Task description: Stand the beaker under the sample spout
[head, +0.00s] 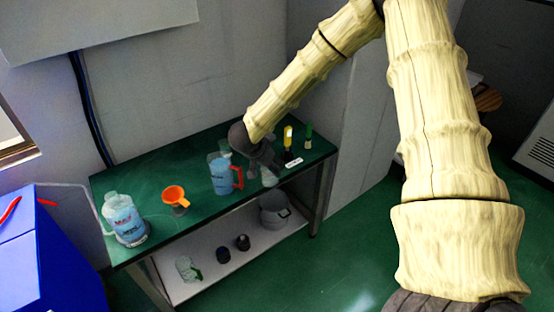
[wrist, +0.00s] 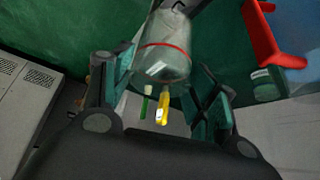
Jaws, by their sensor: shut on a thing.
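My gripper (head: 262,158) is over the right part of the green bench. It is shut on a clear glass beaker with a red ring, which shows between the fingers in the wrist view (wrist: 165,50). In the head view a clear glass body (head: 269,177) shows just below the gripper, partly hidden by it. I cannot tell whether the beaker touches the bench top. I cannot make out the sample spout in either view.
A blue jug (head: 220,176) with a red handle stands just left of my gripper. An orange funnel (head: 175,195) and a large blue-filled bottle (head: 126,222) stand farther left. Yellow (head: 288,137) and green (head: 308,131) upright items stand at the right. A pot (head: 274,210) sits on the lower shelf.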

